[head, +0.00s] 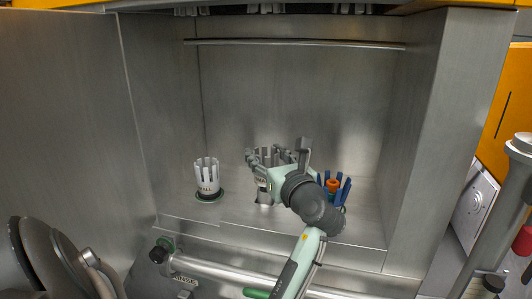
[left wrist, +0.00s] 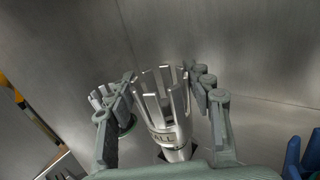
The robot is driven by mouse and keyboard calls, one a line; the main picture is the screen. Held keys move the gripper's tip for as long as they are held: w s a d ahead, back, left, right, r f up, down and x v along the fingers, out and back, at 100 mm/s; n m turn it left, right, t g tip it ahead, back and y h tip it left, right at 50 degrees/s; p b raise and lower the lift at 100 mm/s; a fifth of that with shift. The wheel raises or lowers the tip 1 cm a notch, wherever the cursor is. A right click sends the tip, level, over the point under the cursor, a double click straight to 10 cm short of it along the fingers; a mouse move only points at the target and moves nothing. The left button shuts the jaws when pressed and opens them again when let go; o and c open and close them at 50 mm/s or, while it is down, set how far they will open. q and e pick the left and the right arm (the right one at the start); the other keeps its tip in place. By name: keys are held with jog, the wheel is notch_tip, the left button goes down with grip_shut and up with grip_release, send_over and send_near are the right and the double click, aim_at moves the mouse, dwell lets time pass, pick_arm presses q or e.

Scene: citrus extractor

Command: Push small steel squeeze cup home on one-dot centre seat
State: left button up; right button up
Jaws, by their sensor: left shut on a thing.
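The small steel squeeze cup (left wrist: 165,115) has upright prongs and a label ending in "ALL". It stands upright between the two fingers of my left gripper (left wrist: 165,84), which is shut on it. In the head view my left gripper (head: 278,160) is at the middle of the steel bay and partly covers the cup (head: 264,194). The cup's foot is at or just above the centre position. A dark patch (left wrist: 166,155) shows beside its foot. I cannot tell whether it is fully seated. The dot mark is not readable. My right gripper is not in view.
A pale pronged cup (head: 207,180) stands on a dark-green-ringed seat to the left. A blue pronged cup (head: 345,190) with an orange centre (head: 333,186) stands close to the right of my gripper. Steel walls enclose the bay, and a bar (head: 295,43) crosses above.

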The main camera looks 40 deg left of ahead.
pick_arm(q)
jog(key=shift+f+b, duration=0.55)
jog(key=shift+f, duration=1.85)
jog(key=o, duration=1.6)
jog(key=shift+f, duration=0.1)
notch_tip(320, 180, up, 10)
jog(key=shift+r, duration=0.1)
